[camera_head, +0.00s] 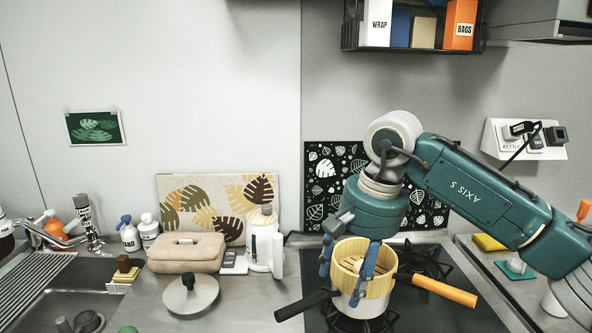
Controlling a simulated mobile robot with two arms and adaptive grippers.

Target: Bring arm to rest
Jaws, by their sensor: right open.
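My right arm comes in from the right and bends down over the stove. My right gripper (346,262) is open, its two blue fingers pointing down at the near left side of a pale wooden steamer basket (378,262). One finger is at the basket's left side and the other overlaps its front; I cannot tell whether they touch it. The basket sits in a light pot (362,304) with a black handle on the left and an orange handle on the right. My left gripper is not in view.
A black stove (455,312) lies under the pot. A wall shelf (412,45) hangs above. Counter in front of the kettle is clear.

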